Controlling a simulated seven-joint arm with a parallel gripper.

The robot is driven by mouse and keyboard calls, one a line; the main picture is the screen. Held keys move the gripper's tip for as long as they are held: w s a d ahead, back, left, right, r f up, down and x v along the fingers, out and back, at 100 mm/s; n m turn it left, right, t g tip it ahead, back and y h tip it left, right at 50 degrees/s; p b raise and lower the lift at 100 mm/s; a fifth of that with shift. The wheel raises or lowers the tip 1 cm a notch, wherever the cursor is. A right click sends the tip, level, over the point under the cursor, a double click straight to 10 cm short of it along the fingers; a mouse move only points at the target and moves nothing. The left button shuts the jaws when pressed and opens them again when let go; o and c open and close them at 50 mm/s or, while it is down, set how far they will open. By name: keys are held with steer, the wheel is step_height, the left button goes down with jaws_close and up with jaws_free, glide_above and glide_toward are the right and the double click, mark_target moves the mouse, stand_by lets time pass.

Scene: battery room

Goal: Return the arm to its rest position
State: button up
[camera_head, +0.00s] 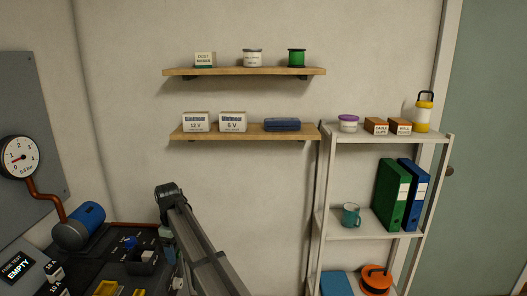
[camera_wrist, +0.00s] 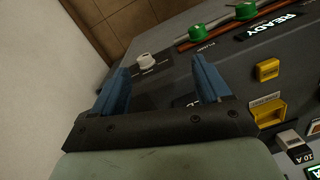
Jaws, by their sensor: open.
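My gripper (camera_wrist: 162,80) is in the wrist view, with its two blue fingers wide apart and nothing between them. It is tilted over a dark grey console (camera_wrist: 170,62). A white knob (camera_wrist: 147,61) shows on the console beyond the fingers. My arm (camera_head: 205,250) rises from the bottom edge of the head view to a dark joint and partly covers the bench there. I cannot clearly make out the gripper in the head view.
Green knobs (camera_wrist: 202,32), a READY display (camera_wrist: 278,28) and yellow parts (camera_wrist: 267,70) are on the console, right of the fingers. A blue cylinder (camera_head: 90,214) and gauge (camera_head: 19,157) stand left. Wall shelves (camera_head: 245,72) and a white rack (camera_head: 335,225) are beyond the arm.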

steer(key=s+d+f+m+g, duration=0.15)
steer(key=s+d+f, duration=0.25)
steer(key=d+f, duration=0.7)
steer(key=s+d+f+m, duration=0.35)
steer(key=d+f, duration=0.45)
steer(key=f, duration=0.4)
steer(key=s+d+f+m+g, duration=0.15)
steer(key=s+d+f, duration=0.35)
steer(key=d+f, duration=0.6)
steer(key=s+d+f+m+g, duration=0.1)
steer(key=s+d+f+m, duration=0.1)
steer(key=s+d+f, duration=0.4)
steer(key=s+d+f+m, duration=0.2)
steer(key=s+d+f, duration=0.15)
steer(key=s, duration=0.45)
steer(key=s+d+f+m+g, duration=0.1)
steer(key=s+d+f+m, duration=0.1)
steer(key=s, duration=0.8)
steer(key=s+d+f+m+g, duration=0.1)
steer(key=s+d+f+m, duration=0.1)
steer(key=s, duration=0.7)
steer(key=shift+s+d+f+y, duration=0.35)
steer(key=shift+d+f, duration=0.2)
steer(key=shift+d, duration=0.7)
